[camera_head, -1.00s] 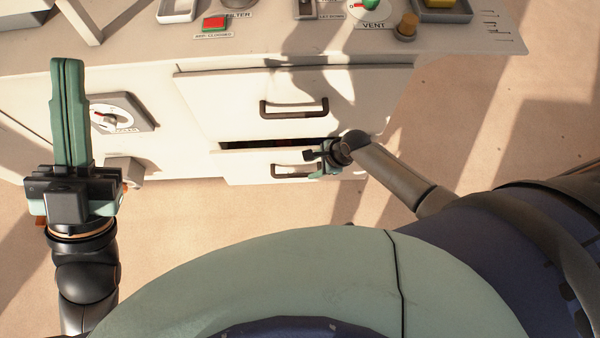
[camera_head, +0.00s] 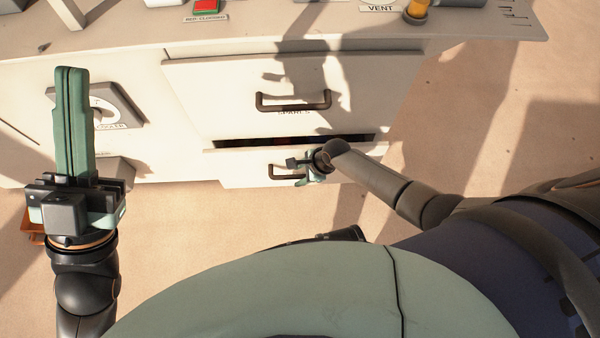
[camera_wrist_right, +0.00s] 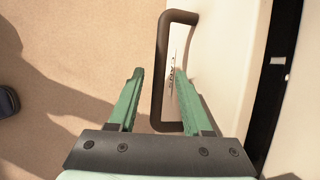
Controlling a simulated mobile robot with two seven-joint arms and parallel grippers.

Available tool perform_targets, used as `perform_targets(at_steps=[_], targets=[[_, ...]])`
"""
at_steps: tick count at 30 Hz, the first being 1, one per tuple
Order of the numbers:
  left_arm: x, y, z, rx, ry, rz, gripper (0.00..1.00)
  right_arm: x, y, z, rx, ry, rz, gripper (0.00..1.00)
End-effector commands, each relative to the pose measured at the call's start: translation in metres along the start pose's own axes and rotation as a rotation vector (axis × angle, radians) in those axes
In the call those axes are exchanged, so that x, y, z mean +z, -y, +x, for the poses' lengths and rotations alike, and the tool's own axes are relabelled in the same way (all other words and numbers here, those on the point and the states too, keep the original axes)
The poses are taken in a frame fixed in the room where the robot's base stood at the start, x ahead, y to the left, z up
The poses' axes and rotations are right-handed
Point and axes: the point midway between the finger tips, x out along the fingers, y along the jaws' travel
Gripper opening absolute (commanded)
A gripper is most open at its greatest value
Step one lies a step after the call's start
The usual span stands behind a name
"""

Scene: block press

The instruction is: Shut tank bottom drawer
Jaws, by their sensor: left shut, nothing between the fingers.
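The bottom drawer (camera_head: 240,170) of the white cabinet stands partly open, with a dark gap along its top edge. Its dark bar handle (camera_head: 272,172) is partly hidden by my right gripper (camera_head: 300,170). In the right wrist view the handle (camera_wrist_right: 159,80) lies between the two green fingers of my right gripper (camera_wrist_right: 158,72). The fingers are apart; I cannot tell whether either touches the bar. My left gripper (camera_head: 72,70) is shut and empty, pointing up in front of the cabinet's left part.
The upper drawer (camera_head: 220,90) is closed, with its own handle (camera_head: 293,102). A dial box (camera_head: 103,103) is on the cabinet front behind my left gripper. The worktop (camera_head: 300,30) carries a red button (camera_head: 206,7). Sandy floor (camera_head: 490,130) is open on the right.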

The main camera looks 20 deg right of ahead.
Motion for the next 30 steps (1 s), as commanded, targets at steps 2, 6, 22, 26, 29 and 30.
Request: perform_targets(at_steps=[2, 6, 22, 26, 29, 30], targets=[[-0.0002, -0.0002, 0.0001, 0.001, -0.001, 0.000, 0.00, 0.0001, 0.0001, -0.0001, 0.000, 0.000, 0.000, 0.41], [-0.0003, -0.0003, 0.0002, 0.002, -0.002, 0.000, 0.00, 0.0000, 0.0001, -0.0001, 0.000, 0.000, 0.000, 0.25], [-0.0006, -0.0004, 0.0003, 0.002, -0.003, 0.001, 0.00, -0.0004, 0.0002, -0.0002, 0.000, 0.000, 0.000, 0.00], [-0.0006, -0.0004, 0.0003, 0.002, -0.004, 0.001, 0.00, -0.0005, 0.0002, -0.0002, 0.000, -0.001, 0.000, 0.00], [-0.0006, -0.0003, 0.0004, 0.001, -0.004, 0.001, 0.00, -0.0005, 0.0002, -0.0002, 0.000, -0.001, 0.000, 0.00], [-0.0006, -0.0003, 0.0004, 0.001, -0.004, 0.001, 0.00, -0.0006, 0.0002, -0.0002, 0.000, -0.001, 0.000, 0.00]])
